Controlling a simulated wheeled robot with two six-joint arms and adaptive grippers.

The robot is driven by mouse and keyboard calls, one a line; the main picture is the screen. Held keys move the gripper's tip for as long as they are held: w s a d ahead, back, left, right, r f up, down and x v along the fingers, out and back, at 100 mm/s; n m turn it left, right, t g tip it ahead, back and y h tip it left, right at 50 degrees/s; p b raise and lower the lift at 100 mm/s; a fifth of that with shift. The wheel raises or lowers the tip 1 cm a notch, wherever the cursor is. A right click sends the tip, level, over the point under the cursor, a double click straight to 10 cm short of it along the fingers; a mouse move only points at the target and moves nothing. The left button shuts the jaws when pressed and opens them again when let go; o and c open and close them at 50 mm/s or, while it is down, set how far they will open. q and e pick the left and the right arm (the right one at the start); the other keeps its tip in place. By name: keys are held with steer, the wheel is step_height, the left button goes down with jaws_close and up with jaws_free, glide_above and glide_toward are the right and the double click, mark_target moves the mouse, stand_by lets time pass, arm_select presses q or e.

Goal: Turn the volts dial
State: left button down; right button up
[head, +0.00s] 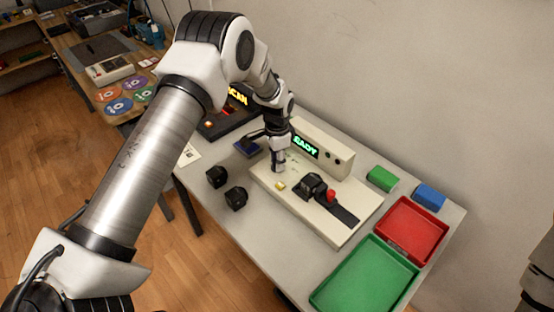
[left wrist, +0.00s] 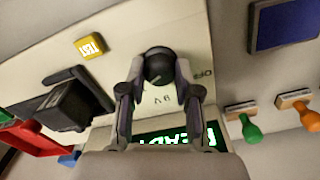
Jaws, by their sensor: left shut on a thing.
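The volts dial (left wrist: 159,67) is a round black knob with a pale pointer line on the cream test panel, with "OFF" and "9V" printed beside it. My left gripper (left wrist: 157,75) has its two fingers on either side of the knob and is shut on it. In the head view my left gripper (head: 278,166) reaches down onto the cream test panel (head: 340,222) and hides the dial. The green lit display (head: 306,147) reads "READY". My right gripper is not in view.
A yellow TEST button (left wrist: 90,46) and a black fixture with a red-handled lever (head: 331,194) are on the panel. Two black blocks (head: 236,197) lie left of it. Green (head: 365,275) and red (head: 440,243) trays stand right. Green and orange stamps (left wrist: 249,130) lie near the gripper.

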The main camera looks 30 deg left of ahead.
arm_select(q)
steer(key=c, duration=0.8)
jaws_free()
steer(key=shift+f, duration=0.2)
steer(key=shift+r, duration=0.1)
step_height(320, 180, up, 12)
